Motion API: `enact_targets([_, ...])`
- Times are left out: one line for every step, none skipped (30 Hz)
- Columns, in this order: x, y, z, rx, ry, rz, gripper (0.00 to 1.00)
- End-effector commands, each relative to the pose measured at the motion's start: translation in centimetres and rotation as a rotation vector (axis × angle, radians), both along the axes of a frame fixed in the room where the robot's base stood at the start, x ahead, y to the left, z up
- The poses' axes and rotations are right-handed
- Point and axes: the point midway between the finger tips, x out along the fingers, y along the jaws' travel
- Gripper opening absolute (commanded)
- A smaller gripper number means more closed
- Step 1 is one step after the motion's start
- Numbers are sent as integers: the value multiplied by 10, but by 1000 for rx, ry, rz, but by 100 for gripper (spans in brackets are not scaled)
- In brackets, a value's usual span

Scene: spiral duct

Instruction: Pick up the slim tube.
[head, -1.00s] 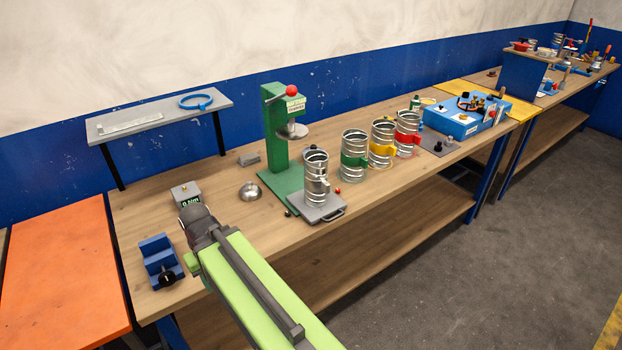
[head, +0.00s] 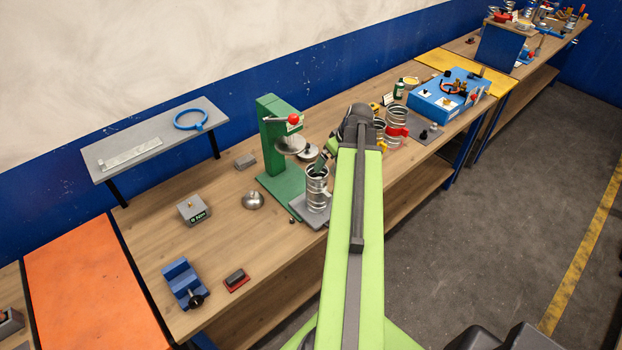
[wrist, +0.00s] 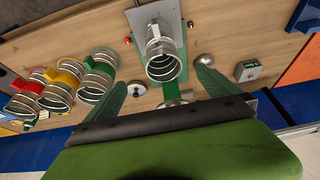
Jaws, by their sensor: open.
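A narrow ribbed metal tube (head: 316,190), without a coloured band, stands upright on a grey plate in front of the green press. It looks like the slim tube; in the wrist view its open mouth (wrist: 164,66) shows between my fingers. My gripper (wrist: 166,75) is open and empty, its green fingers spread to either side of the tube's mouth in that view. In the head view my arm reaches across the bench and ends just right of and behind the tube. The gap from fingers to tube is hard to judge.
The green press (head: 279,145) stands close behind the tube. Tubes with green (wrist: 97,78), yellow (wrist: 62,85) and red bands (head: 396,130) stand beside it; my arm hides some.

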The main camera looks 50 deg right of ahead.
Motion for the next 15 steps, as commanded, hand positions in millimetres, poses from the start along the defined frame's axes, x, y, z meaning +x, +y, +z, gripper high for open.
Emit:
enact_targets([1, 0, -3, 0, 0, 1, 100])
enact_targets([2, 1, -5, 0, 0, 2, 100])
enact_targets([3, 1, -8, 0, 1, 3, 100])
enact_targets([4, 2, -12, 1, 1, 4, 100])
enact_targets([6, 2, -16, 0, 1, 4, 100])
enact_targets([9, 2, -23, 0, 1, 4, 100])
enact_targets([11, 2, -29, 1, 1, 5, 100])
enact_targets([13, 2, -35, 1, 1, 6, 100])
enact_targets([17, 2, -44, 1, 1, 6, 100])
enact_targets([20, 3, -51, 1, 1, 7, 100])
enact_targets([23, 3, -58, 1, 1, 8, 100])
enact_targets([27, 3, -67, 1, 2, 9, 100])
enact_targets([30, 3, -73, 0, 2, 10, 100])
enact_targets([32, 3, -79, 1, 2, 9, 100])
enact_targets([36, 3, -88, 1, 2, 9, 100])
